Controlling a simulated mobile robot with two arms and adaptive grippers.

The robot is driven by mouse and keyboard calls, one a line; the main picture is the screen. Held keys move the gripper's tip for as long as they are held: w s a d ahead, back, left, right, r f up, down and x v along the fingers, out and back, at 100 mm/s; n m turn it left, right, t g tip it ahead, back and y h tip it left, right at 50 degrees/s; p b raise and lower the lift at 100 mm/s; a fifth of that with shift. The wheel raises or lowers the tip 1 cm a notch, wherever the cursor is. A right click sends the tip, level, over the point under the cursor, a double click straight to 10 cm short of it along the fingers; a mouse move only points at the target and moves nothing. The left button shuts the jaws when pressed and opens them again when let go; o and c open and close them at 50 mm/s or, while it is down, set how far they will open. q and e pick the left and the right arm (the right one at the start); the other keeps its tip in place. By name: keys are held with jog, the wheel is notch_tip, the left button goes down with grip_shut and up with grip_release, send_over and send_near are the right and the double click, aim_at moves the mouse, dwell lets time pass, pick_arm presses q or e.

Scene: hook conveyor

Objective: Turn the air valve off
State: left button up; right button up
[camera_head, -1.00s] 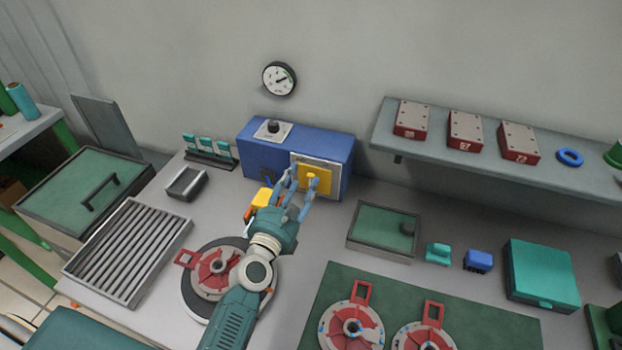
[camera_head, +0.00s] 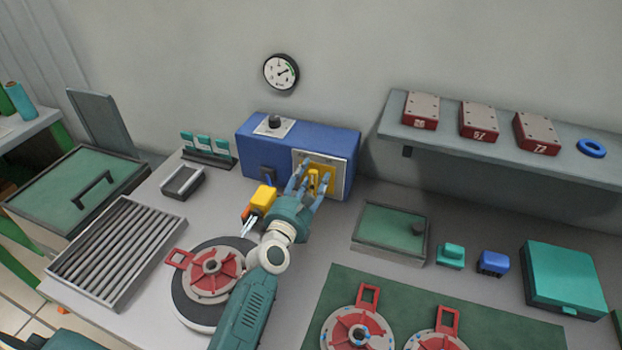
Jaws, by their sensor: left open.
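The blue box (camera_head: 217,136) with a silver front panel stands against the wall on the table. A yellow handle (camera_head: 322,182), which looks like the air valve, sits on that panel. My left gripper (camera_head: 311,185) is open at the panel, its blue-grey fingers around or just in front of the yellow handle. I cannot tell whether they touch it. The fingers and palm hide part of the handle. A black knob (camera_head: 274,121) is on top of the box. A round gauge (camera_head: 281,72) hangs on the wall above. My right gripper is not in view.
A yellow block (camera_head: 263,199) lies close beside my left gripper. A red and grey disc (camera_head: 214,274) sits beside my left arm. A shelf (camera_head: 560,165) with red boxes (camera_head: 478,120) juts out at right. A green-lidded case (camera_head: 390,229) stands right of the box.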

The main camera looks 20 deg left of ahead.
pick_arm(q)
grip_shut()
jog(key=shift+d+m, duration=0.1)
jog(key=shift+m, duration=0.3)
jog(key=m, duration=0.3)
jog(key=shift+d+m, duration=0.3)
jog(key=shift+d, duration=0.1)
jog(key=m, duration=0.2)
jog(key=d+m, duration=0.1)
jog(key=m, duration=0.1)
jog(key=shift+f+m+p, duration=0.15)
jog(key=shift+m+p, duration=0.15)
jog(key=shift+p, duration=0.1)
jog(key=shift+d+f+m, duration=0.2)
jog(key=shift+f+m, duration=0.05)
jog(key=shift+m, duration=1.25)
jog(key=shift+d+f+m, duration=0.2)
jog(key=shift+f+m, duration=0.1)
jog(key=shift+m, duration=1.2)
jog(key=shift+d+f+m, duration=0.2)
jog(key=shift+f+m, duration=0.05)
jog(key=shift+m, duration=1.25)
